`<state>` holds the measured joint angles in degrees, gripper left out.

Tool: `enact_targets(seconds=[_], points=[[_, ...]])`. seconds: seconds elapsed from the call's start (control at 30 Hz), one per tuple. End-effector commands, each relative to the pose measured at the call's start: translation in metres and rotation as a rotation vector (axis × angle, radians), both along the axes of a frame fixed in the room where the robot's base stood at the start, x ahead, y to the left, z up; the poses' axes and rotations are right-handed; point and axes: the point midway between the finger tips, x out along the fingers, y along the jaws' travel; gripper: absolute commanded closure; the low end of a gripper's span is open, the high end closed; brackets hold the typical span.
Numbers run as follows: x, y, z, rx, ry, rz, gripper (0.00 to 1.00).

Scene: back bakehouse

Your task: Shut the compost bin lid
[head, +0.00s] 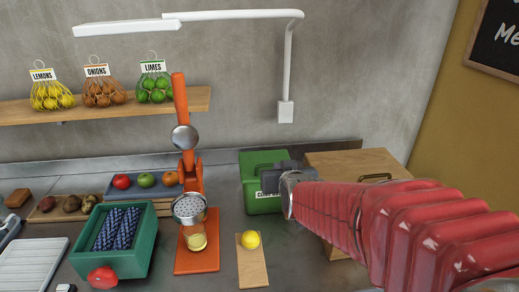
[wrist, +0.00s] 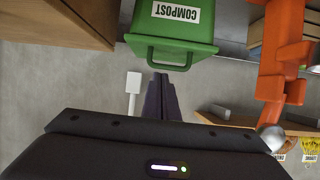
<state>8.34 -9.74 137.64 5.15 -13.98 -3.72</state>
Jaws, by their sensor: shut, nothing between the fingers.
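The green compost bin (head: 262,204) stands on the counter against the back wall in the head view. Its green lid (head: 256,160) appears to lie down over the top, but I cannot tell if it is fully closed. In the wrist view the bin (wrist: 177,30) appears upside down with its COMPOST label, rim and loop handle (wrist: 168,60). My gripper (wrist: 160,82) is shut and empty, its fingertips close to the handle in that view. In the head view my dark gripper (head: 276,170) covers part of the bin's right side; whether it touches is unclear.
A wooden box (head: 345,162) stands right of the bin, behind my arm. The orange juicer (head: 190,160) stands to the left. A lemon (head: 250,239) lies on a small board (head: 252,268) in front. A white lamp (head: 288,60) hangs above.

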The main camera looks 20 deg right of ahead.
Motion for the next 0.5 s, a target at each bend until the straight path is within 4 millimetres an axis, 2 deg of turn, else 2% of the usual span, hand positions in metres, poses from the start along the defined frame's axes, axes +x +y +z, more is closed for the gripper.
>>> enact_targets(seconds=[0.23, 0.5], points=[[-0.031, 0.006, -0.018, 0.001, -0.001, 0.0, 1.0], [-0.042, 0.007, -0.024, 0.0, -0.003, -0.001, 1.0]])
